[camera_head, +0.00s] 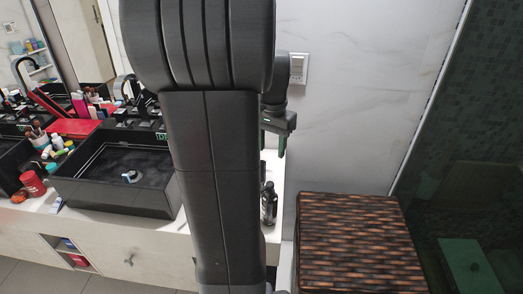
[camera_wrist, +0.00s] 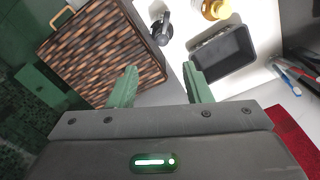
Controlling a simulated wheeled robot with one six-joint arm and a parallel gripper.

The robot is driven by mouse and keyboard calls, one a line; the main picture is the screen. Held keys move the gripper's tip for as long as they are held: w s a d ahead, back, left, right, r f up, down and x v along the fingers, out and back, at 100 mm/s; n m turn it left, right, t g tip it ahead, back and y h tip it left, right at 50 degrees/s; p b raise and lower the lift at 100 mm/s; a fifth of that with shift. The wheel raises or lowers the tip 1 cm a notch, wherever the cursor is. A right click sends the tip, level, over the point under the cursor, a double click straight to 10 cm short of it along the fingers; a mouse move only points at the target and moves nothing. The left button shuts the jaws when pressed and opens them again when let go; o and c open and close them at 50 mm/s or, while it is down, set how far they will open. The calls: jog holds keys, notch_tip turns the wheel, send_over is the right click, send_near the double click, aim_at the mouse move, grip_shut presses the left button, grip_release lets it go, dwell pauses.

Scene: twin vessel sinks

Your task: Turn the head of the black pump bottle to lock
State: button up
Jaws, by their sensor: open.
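The black pump bottle (camera_head: 269,207) stands upright on the white counter, near its right end, partly hidden behind my arm in the head view. In the wrist view, a dark bottle with a pump head (camera_wrist: 161,28) shows near the top, seen from above. My gripper (camera_head: 277,143) hangs above the bottle in the head view. In the wrist view its two green fingers (camera_wrist: 160,87) are apart with nothing between them. The bottle lies beyond the fingertips, apart from them.
A woven brown box (camera_head: 358,240) stands right of the counter. A black vessel sink (camera_head: 120,168) is left of my arm. In the wrist view, an amber bottle (camera_wrist: 215,9) and a black tray (camera_wrist: 222,54) are close to the pump bottle. A red item (camera_wrist: 298,140) lies lower right.

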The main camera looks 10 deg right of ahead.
aim_at(270, 183)
jog(key=f, duration=1.3)
jog(key=shift+w+d+f, duration=0.1)
jog(key=shift+w+f, duration=0.15)
jog(key=shift+w, duration=0.1)
grip_shut()
